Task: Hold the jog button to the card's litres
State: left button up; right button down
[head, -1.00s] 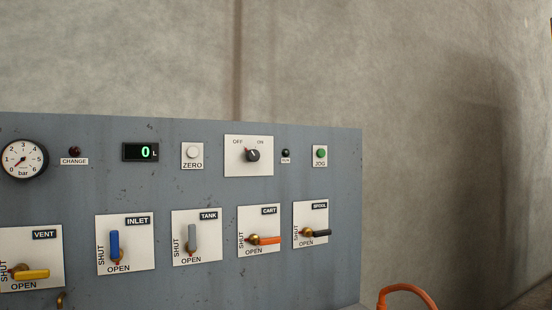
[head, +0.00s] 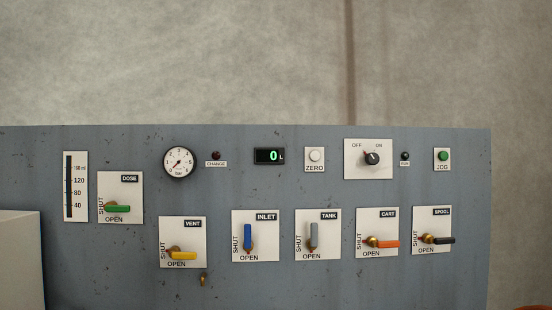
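The green JOG button (head: 443,156) sits on a white plate at the upper right of the grey panel (head: 100,270), with nothing touching it. The green display (head: 269,156) reads 0 L. No card with litres can be made out. The OFF/ON knob (head: 372,158) has its red mark at upper left, on the OFF side. The white ZERO button (head: 315,156) is left of it. Neither of my grippers is in view.
Handles for DOSE (head: 117,208), VENT (head: 183,255), CART (head: 386,244) and SPOOL (head: 440,240) lie level; INLET (head: 248,237) and TANK (head: 314,236) stand upright. A pale box (head: 20,260) covers the panel's lower left. The panel front is otherwise clear.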

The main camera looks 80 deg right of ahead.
aim_at(443, 156)
jog(key=k, duration=1.7)
jog(key=z, duration=2.05)
jog(key=i, duration=1)
jog(key=z, duration=0.05)
